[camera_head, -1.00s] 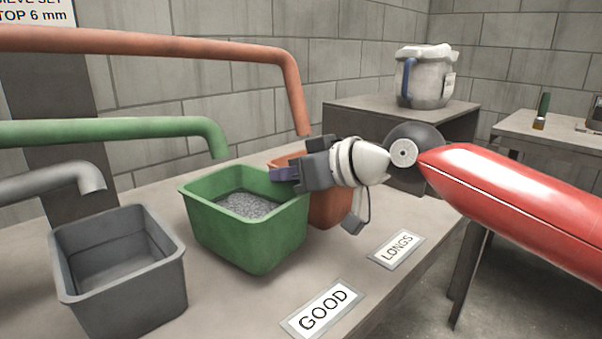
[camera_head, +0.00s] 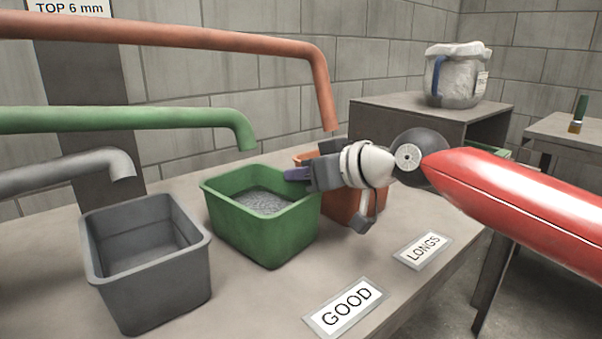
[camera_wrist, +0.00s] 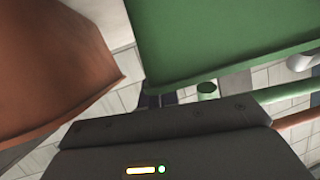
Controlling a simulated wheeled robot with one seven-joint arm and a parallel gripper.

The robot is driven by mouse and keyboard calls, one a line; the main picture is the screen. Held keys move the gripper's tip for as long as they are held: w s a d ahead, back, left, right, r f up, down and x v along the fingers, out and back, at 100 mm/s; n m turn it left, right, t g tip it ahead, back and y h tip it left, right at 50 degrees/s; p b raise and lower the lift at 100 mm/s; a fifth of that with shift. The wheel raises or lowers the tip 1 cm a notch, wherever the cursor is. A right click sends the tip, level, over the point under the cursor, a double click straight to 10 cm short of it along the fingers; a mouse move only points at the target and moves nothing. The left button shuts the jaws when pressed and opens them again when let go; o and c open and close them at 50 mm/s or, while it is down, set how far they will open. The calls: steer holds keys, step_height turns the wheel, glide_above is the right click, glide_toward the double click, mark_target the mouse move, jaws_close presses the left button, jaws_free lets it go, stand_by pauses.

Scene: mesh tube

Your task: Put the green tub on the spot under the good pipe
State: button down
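The green tub (camera_head: 265,231) holds a layer of grey grains and stands upright on the bench, close below the mouth of the green pipe (camera_head: 140,120). My gripper (camera_head: 296,174) is at the tub's right rim, with one dark purple finger over the inner side. It appears shut on that rim; the other finger is hidden. In the wrist view the green tub's wall (camera_wrist: 225,40) fills the upper right, against the gripper. A GOOD label (camera_head: 346,307) lies on the bench in front of the tub. The spot beneath the tub is hidden.
A grey tub (camera_head: 145,287) stands close left. An orange tub (camera_head: 342,200) stands close right, partly behind my gripper, beneath the orange pipe (camera_head: 320,85). A LONGS label (camera_head: 422,250) lies near the bench edge. A green object (camera_head: 492,152) shows behind my red arm.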

steer(key=c, duration=2.1)
jaws_free()
steer(key=shift+r, duration=0.1)
steer(key=o, duration=0.5)
steer(key=shift+o, duration=0.2)
